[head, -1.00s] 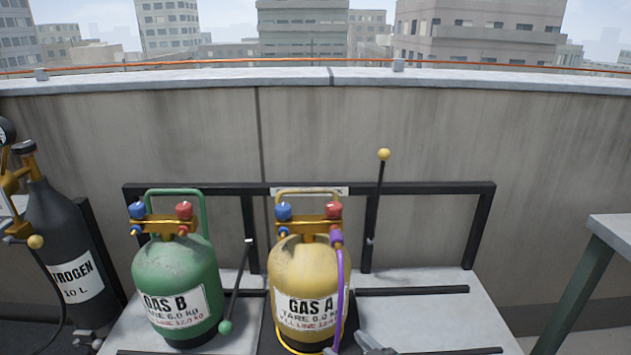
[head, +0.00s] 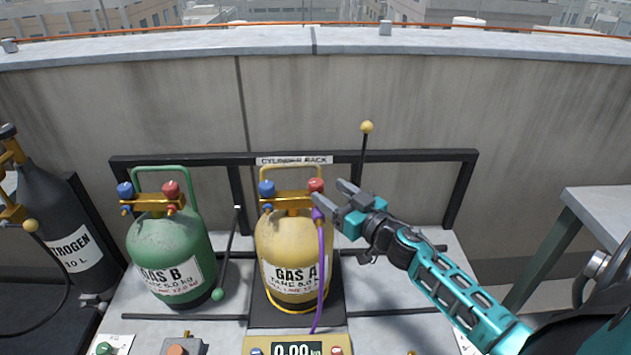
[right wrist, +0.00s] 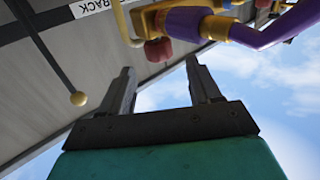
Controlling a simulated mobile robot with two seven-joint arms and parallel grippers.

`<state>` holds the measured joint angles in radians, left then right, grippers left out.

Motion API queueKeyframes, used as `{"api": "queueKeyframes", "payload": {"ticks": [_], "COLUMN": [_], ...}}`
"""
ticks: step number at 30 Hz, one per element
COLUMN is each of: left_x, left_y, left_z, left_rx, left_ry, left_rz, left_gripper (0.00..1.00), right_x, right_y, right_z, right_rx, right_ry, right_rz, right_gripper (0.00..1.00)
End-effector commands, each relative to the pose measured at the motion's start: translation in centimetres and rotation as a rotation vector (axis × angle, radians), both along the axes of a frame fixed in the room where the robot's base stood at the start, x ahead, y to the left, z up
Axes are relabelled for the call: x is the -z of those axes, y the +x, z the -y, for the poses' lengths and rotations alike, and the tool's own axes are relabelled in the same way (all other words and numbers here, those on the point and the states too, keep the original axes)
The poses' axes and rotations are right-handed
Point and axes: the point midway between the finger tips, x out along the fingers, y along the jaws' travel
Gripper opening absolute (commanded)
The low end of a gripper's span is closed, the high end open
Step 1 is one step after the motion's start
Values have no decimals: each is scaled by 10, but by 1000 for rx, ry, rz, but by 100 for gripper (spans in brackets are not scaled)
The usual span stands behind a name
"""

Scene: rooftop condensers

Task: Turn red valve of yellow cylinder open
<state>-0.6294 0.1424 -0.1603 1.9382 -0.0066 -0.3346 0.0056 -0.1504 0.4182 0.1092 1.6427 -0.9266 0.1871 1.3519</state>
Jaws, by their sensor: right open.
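The yellow cylinder (head: 280,240), labelled GAS A, stands upright with a brass manifold on top. Its red valve (head: 316,185) is at the manifold's right end, and its blue valve (head: 267,188) at the left end. My right gripper (head: 329,191) is open, its fingers pointing left at the red valve, very close to it. In the right wrist view the red valve (right wrist: 157,52) appears ahead, roughly between the open fingertips (right wrist: 160,72). Whether they touch it cannot be told. A purple hose (head: 322,265) hangs below the red valve. My left gripper is not in view.
A green GAS B cylinder (head: 170,250) with its own red and blue valves stands left. A black nitrogen cylinder (head: 62,225) is farther left. A black rack rail (head: 420,157) and yellow-knobbed lever (head: 366,128) are behind. A scale display (head: 297,348) is in front.

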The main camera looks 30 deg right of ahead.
Motion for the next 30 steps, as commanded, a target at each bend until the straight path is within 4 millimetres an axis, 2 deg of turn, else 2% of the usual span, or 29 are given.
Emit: {"api": "queueKeyframes", "payload": {"ticks": [1, 6, 12, 24, 30], "left_x": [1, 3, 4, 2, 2], "left_y": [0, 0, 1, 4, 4], "left_z": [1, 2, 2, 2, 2], "left_rx": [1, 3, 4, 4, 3], "left_ry": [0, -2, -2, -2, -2], "left_rz": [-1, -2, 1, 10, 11], "left_gripper": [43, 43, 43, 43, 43], "right_x": [-1, -1, 0, 0, 0], "right_y": [11, 37, 56, 61, 61], "right_z": [-1, -4, -6, -7, -7], "right_rx": [0, 0, 0, 0, 0], "right_ry": [-1, -1, 0, 0, 0], "right_rz": [3, 2, 1, 0, 0], "right_gripper": [63, 63, 63, 63, 43]}}
